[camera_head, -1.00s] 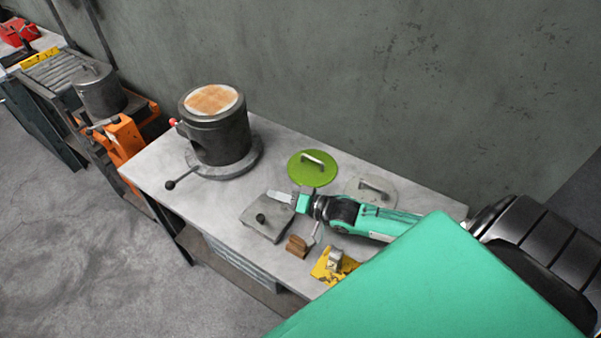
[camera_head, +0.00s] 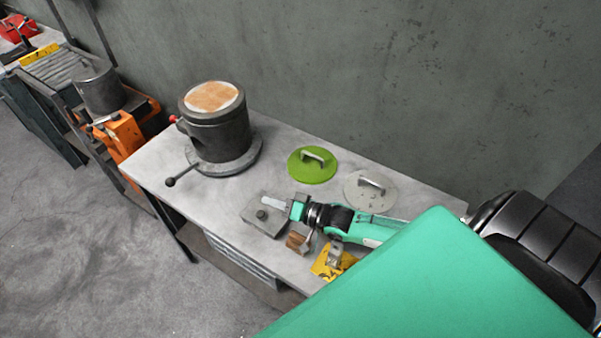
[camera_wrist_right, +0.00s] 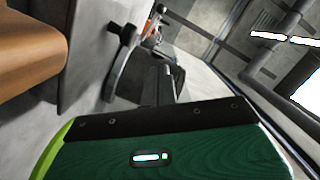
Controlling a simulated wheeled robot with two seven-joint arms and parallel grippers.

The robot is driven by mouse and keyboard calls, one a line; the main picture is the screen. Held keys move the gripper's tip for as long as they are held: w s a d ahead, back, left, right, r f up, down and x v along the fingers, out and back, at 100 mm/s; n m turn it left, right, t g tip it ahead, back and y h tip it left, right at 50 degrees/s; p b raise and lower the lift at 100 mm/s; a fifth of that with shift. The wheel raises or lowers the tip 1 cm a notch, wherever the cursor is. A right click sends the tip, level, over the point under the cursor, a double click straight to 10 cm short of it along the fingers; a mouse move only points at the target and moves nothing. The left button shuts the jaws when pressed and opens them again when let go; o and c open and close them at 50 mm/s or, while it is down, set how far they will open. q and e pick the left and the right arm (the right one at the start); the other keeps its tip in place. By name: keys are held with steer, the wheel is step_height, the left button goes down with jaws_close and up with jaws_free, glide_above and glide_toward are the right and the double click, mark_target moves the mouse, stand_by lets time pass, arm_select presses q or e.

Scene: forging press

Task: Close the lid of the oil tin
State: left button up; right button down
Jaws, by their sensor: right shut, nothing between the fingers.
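The oil tin (camera_head: 262,222) is a low grey box with a dark round knob on its lid, on the grey workbench (camera_head: 180,160). Its lid looks down flat on the box; a small gap cannot be ruled out. My right gripper (camera_head: 272,202) is shut and empty, with its fingertips over the tin's far side, close to the knob. Whether they touch the lid I cannot tell. In the right wrist view the narrow fingers (camera_wrist_right: 166,84) point away from the camera. My left gripper is not in view.
A dark cylindrical pot (camera_head: 220,140) with a lever stands to the left. A green disc (camera_head: 308,172) and a grey disc (camera_head: 365,195), both with handles, lie behind my right arm. A brown block (camera_head: 297,242) and yellow piece (camera_head: 330,262) lie in front.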

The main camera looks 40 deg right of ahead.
step_height(320, 180, up, 20)
steer(key=b, duration=0.3)
stand_by(0.3)
steer(key=shift+s+f, duration=0.1)
